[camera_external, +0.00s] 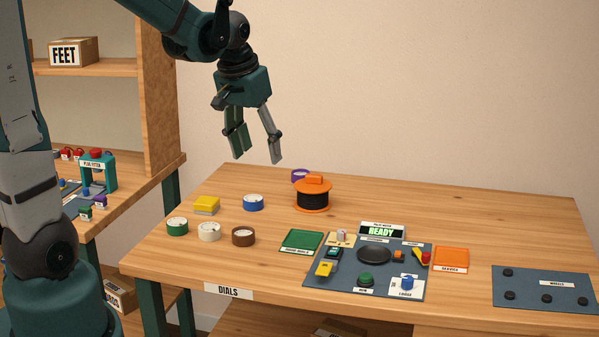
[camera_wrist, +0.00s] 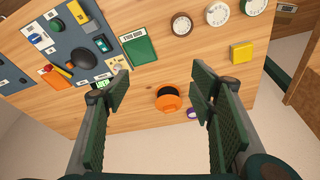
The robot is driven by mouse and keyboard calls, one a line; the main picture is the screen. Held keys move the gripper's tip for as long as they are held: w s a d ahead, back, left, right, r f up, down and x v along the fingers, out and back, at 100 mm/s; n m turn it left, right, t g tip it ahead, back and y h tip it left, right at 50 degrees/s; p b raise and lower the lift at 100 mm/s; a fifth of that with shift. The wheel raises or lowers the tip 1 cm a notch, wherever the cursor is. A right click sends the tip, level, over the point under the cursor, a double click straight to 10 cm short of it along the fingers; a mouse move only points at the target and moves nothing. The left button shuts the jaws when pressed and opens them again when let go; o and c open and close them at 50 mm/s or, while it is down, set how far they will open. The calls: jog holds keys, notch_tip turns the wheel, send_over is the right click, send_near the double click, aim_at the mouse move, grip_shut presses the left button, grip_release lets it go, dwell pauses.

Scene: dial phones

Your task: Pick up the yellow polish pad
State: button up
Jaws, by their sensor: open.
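The yellow polish pad (camera_external: 206,205) looks like a small yellow block lying on the left part of the wooden table, behind the green and white dials. In the wrist view the yellow polish pad (camera_wrist: 242,52) is at the upper right, outside the fingers and clear of them. My gripper (camera_external: 256,156) is open and empty, high above the back of the table, to the right of the pad.
Green (camera_external: 177,226), white (camera_external: 209,231), brown (camera_external: 243,236) and blue (camera_external: 253,202) dials stand near the pad. An orange-and-black spool (camera_external: 312,195) stands below and right of my gripper. A crowded blue-grey mat (camera_external: 330,287) lies right of the dials. A shelf unit (camera_external: 160,90) stands left.

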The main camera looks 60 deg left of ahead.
jog(key=a+f+n+g+p, duration=0.15)
jog(key=a+f, duration=0.45)
jog(key=a, duration=0.8)
jog(key=n+g+h, duration=0.1)
jog(key=n, duration=0.2)
send_over(206, 200)
jog(key=shift+m, duration=0.25)
jog(key=f, duration=0.6)
jog(key=d+f, duration=0.1)
jog(key=f, duration=0.1)
jog(key=shift+w+f+p, duration=0.3)
jog(key=shift+f+p, duration=0.1)
jog(key=shift+s+a+f+g, duration=0.25)
jog(key=shift+s+a+f, duration=0.05)
jog(key=shift+a+f, duration=0.2)
jog(key=shift+f, duration=1.25)
jog(key=shift+f+b, duration=0.55)
jog(key=shift+f, duration=2.05)
jog(key=shift+c, duration=0.5)
